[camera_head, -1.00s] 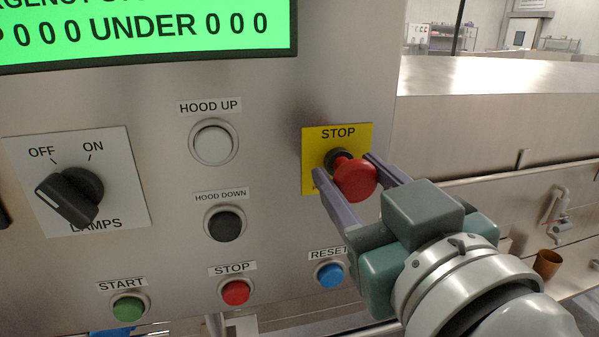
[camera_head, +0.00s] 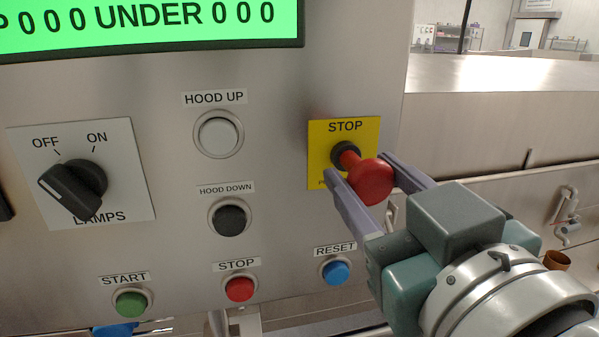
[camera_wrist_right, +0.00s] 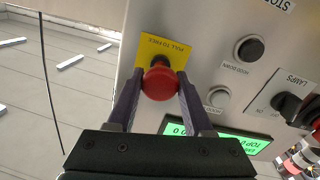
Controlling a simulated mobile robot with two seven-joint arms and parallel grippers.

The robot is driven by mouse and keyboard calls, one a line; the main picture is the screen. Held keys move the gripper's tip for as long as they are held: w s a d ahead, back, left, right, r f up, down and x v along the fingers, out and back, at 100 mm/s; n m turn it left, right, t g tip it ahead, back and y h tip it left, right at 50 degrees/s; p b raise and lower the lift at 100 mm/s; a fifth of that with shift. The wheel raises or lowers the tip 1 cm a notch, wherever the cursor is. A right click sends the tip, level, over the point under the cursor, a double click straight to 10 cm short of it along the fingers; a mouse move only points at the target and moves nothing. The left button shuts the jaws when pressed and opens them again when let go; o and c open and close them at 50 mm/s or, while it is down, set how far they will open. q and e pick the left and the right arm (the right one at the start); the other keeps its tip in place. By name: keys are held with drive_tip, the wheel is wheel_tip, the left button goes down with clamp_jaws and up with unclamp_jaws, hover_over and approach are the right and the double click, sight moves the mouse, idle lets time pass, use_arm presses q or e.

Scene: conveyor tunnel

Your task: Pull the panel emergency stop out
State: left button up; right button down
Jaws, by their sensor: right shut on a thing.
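The panel emergency stop (camera_head: 369,180) is a red mushroom button on a red stem with a black collar, set on a yellow STOP plate (camera_head: 318,150) on the steel panel. Its head stands well out from the plate, with the stem showing. My right gripper (camera_head: 374,179) is shut on the red head, one finger on each side. In the right wrist view the red head (camera_wrist_right: 160,84) sits between the two fingers (camera_wrist_right: 158,92), with the yellow plate behind it reading "pull to free". My left gripper is not in view.
Left of the stop are the white HOOD UP button (camera_head: 218,134), black HOOD DOWN button (camera_head: 230,217) and LAMPS knob (camera_head: 75,188). Below are the START (camera_head: 131,302), red STOP (camera_head: 240,288) and blue RESET (camera_head: 336,270) buttons. A green display (camera_head: 150,22) is above.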

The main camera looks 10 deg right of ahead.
drive_tip(key=c, duration=0.8)
unclamp_jaws()
drive_tip(key=shift+r, duration=0.1)
drive_tip(key=o, duration=0.5)
drive_tip(key=shift+s, duration=0.1)
drive_tip(key=s+b, duration=0.4)
drive_tip(key=s, duration=0.6)
drive_tip(key=shift+d, duration=0.15)
